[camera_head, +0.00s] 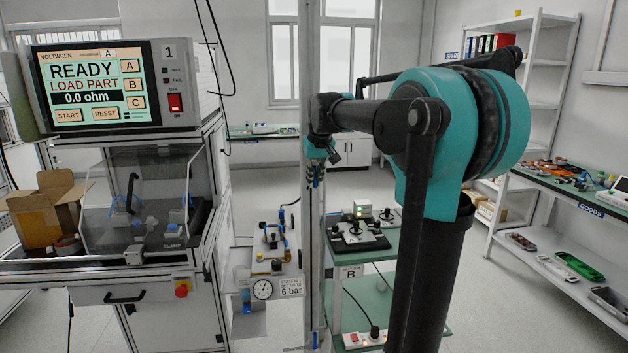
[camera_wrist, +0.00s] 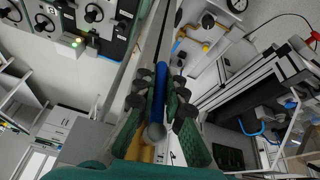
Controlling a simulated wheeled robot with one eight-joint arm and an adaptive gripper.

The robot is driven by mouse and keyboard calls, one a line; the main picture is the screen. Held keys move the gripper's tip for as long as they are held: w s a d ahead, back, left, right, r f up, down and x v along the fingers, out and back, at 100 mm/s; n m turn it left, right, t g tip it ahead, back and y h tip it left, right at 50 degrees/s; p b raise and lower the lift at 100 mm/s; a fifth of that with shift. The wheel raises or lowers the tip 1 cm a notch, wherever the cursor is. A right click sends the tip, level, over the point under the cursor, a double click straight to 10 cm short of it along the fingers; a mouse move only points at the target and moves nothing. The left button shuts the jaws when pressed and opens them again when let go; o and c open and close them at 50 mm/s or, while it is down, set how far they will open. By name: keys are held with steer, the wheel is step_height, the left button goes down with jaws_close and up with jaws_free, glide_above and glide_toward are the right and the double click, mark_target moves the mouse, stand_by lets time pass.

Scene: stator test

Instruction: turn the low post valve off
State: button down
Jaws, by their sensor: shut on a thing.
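A tall grey post (camera_head: 308,240) stands left of my arm in the head view. My gripper (camera_head: 318,160) is up against the post, above its middle. In the wrist view my gripper (camera_wrist: 160,80) is shut, with its dark green finger pads on both sides of a long blue valve handle (camera_wrist: 161,78). The handle runs along the post, and a yellow valve part (camera_wrist: 141,151) shows near its end. A blue piece (camera_head: 316,182) shows just under my gripper in the head view. Another small blue piece (camera_head: 315,338) is low on the post. I cannot tell which valve is held.
A test bench with a screen (camera_head: 92,84) and a clear-covered fixture stands left. A low shelf with a pressure gauge (camera_head: 263,289) is left of the post. A green-topped cart (camera_head: 377,254) with knobbed units is close on the right. Open floor lies behind.

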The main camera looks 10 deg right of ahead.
steer(key=d+r+n+t+h, duration=0.2)
steer(key=d+r+n+h, duration=0.2)
steer(key=h, duration=1.2)
steer(key=shift+d+r, duration=0.4)
steer(key=shift+r, duration=0.15)
steer(key=shift+h, duration=0.3)
steer(key=c, duration=1.9)
jaws_free()
steer(key=shift+o, duration=0.2)
steer(key=v, duration=1.2)
